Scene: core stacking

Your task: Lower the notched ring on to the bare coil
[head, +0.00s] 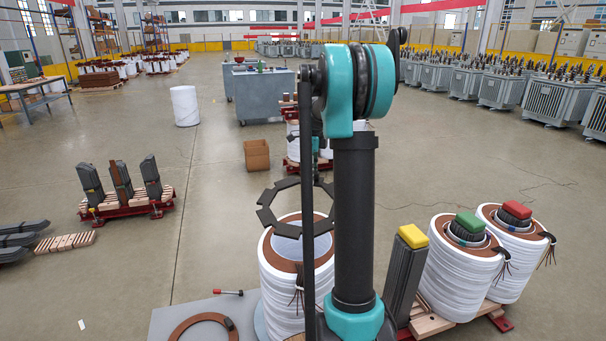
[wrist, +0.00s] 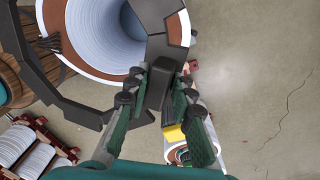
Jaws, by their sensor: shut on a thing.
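The notched ring (head: 267,218) is a flat dark ring with notches around its edge. In the head view it hangs level above the bare coil (head: 282,305), a white wound cylinder with a brown top rim. Its near edge overlaps the coil's top in the picture. In the wrist view, the ring (wrist: 86,116) curves around below the coil's brown rim (wrist: 58,50), seeming off-centre from the opening. My gripper (wrist: 162,84) is shut on one tab of the ring.
Right of the bare coil stands a dark core leg with a yellow cap (head: 411,236). Beyond it are two coils with a green cap (head: 468,222) and a red cap (head: 516,210). A brown ring (head: 177,333) lies on a grey mat at front left.

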